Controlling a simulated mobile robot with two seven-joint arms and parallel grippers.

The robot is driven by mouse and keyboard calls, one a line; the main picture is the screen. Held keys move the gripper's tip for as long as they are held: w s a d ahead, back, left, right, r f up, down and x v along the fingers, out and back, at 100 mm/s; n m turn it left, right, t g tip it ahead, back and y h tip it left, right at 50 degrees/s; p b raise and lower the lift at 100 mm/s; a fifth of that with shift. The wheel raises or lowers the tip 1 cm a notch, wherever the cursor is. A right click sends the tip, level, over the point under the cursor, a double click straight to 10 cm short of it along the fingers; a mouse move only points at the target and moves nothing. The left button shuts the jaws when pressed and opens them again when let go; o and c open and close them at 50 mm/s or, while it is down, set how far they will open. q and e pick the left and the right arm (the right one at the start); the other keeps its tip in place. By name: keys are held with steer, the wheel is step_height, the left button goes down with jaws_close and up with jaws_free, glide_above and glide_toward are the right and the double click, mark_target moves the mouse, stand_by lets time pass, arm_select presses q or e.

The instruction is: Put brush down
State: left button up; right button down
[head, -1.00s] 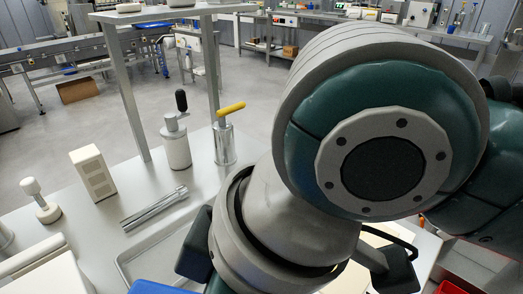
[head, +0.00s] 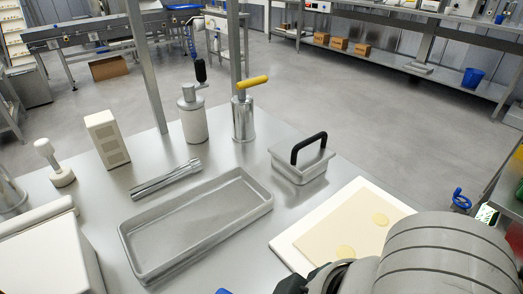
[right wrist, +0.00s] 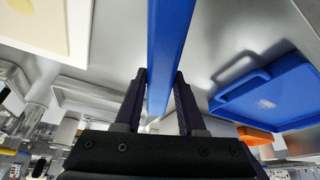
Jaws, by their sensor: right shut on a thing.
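A long blue bar (right wrist: 170,35), which I take to be the brush or its handle, runs between the two dark fingers of my right gripper (right wrist: 160,78) in the right wrist view. The fingers are shut on it, and its upper end runs out of the picture, so no bristles show. In the head view my right arm (head: 440,255) fills the lower right corner, and its gripper and the brush cannot be made out there. My left gripper is in neither view.
A blue tray-like thing with a handle (right wrist: 268,92) is beside the bar. On the table are an empty metal tray (head: 130,245), a white board (head: 290,240) with a dough sheet (head: 365,222), a black-handled metal box (head: 300,172) and a yellow-handled canister (head: 243,118).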

step_height(320, 180, down, 6)
steer(key=shift+r+b, duration=0.2)
steer(key=shift+b, duration=0.6)
steer(key=shift+f, duration=0.15)
steer(key=c, duration=0.5)
jaws_free()
